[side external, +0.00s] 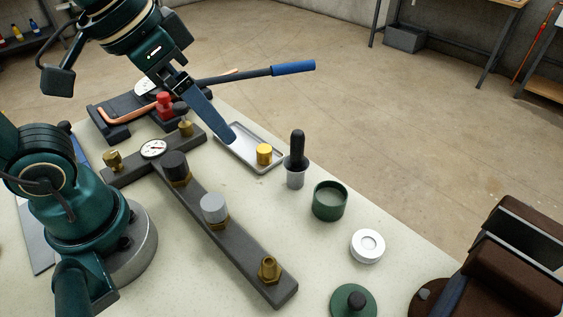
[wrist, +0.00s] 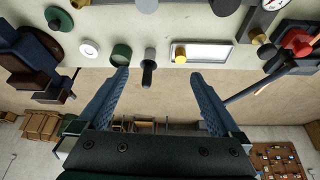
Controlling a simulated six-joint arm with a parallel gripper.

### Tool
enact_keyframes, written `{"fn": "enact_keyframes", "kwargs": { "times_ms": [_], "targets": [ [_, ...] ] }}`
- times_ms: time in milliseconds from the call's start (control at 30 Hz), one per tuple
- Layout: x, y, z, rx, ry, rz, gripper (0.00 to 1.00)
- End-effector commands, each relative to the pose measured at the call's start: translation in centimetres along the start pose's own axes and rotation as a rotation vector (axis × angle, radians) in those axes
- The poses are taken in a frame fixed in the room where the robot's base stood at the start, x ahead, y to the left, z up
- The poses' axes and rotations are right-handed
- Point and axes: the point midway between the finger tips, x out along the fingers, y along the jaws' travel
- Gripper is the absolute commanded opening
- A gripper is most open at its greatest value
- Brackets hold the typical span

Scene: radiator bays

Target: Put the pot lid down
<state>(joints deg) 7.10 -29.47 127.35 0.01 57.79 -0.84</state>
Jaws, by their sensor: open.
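The pot lid (side external: 354,301), a green disc with a black knob, lies on the pale bench at the front edge of the side external view. It also shows at the upper left of the wrist view (wrist: 58,19). The green pot (side external: 329,202) stands open on the bench, farther back and apart from the lid; it is near the left fingertip in the wrist view (wrist: 121,55). My gripper (side external: 230,136) is over the far side of the bench, near the metal tray, well away from the lid. Its fingers are apart in the wrist view (wrist: 159,76), with nothing held.
A metal tray (side external: 238,151) holds a yellow cylinder (side external: 264,154). A black-handled tool (side external: 297,150) stands in a grey cup. A white ring (side external: 367,246) lies between pot and lid. A dark manifold with valves (side external: 240,246) crosses the bench. A brown padded object (side external: 510,265) stands at right.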

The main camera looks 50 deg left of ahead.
Motion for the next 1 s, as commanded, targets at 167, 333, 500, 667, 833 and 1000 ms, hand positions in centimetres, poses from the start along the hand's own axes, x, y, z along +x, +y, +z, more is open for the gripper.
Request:
{"fn": "enact_keyframes", "kwargs": {
  "times_ms": [167,333,500,667,833,1000],
  "targets": [
    [0.9,-1.6,2.9,-0.076,0.054,-0.042,1.0],
    [1.4,-2.1,3.9,-0.097,0.069,-0.055,1.0],
    [1.4,-2.1,3.9,-0.097,0.068,-0.055,1.0],
    [1.4,-2.0,3.9,-0.097,0.068,-0.054,1.0],
    [1.4,-2.0,3.9,-0.097,0.067,-0.054,1.0],
    [1.4,-2.0,3.9,-0.097,0.067,-0.054,1.0]
  ]
}}
